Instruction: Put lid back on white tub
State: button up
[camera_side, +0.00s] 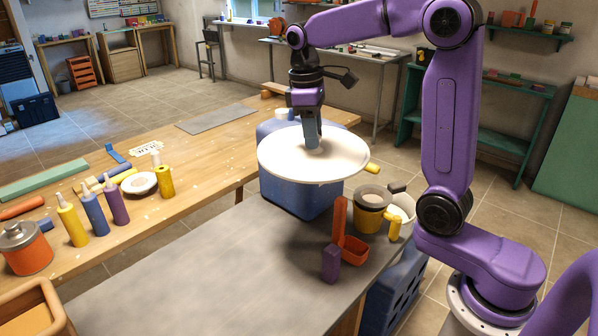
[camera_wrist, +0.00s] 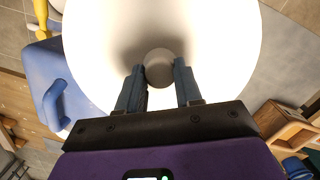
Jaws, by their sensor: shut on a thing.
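My gripper (camera_side: 312,142) points down and is shut on the grey knob of a large round white lid (camera_side: 290,160). In the wrist view my gripper (camera_wrist: 159,70) has one finger on each side of the knob (camera_wrist: 158,66), and the white lid (camera_wrist: 225,60) fills most of the picture. The lid looks about level and is held in the air, in front of and over a blue container in the side view. A white open vessel (camera_side: 403,208) stands at the right, partly behind a yellow cup. I cannot tell whether it is the white tub.
The blue container (camera_side: 290,195) stands below the lid. Several bottles (camera_side: 95,212) stand on the wooden bench at left. The grey top's middle is clear.

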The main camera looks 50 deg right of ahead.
jog(key=s+d+r+m+y, duration=0.1)
jog(key=d+r+m, duration=0.5)
jog(key=d, duration=0.1)
jog(key=w+d+f+n, duration=0.1)
jog(key=d+f+n, duration=0.2)
jog(key=d, duration=1.1)
jog(key=w+d+f+n, duration=0.2)
jog(key=d+f, duration=0.1)
jog(key=d, duration=1.2)
jog(key=s+d+f+n+h, duration=0.15)
jog(key=d+f+n, duration=0.25)
jog(key=d+f, duration=0.5)
jog(key=s+d+f+n, duration=0.2)
jog(key=d+f+n, duration=0.25)
jog(key=f, duration=0.75)
jog(key=w+a+f+n, duration=0.1)
jog(key=a+f+n, duration=0.1)
jog(key=f, duration=0.7)
jog(key=a+f+n+t, duration=0.1)
jog(key=a+f, duration=0.1)
jog(key=f, duration=0.8)
jog(key=shift+w+a+f+n, duration=0.15)
jog(key=shift+w+f+n, duration=0.1)
jog(key=shift+w+n, duration=0.15)
jog(key=shift+f, duration=0.15)
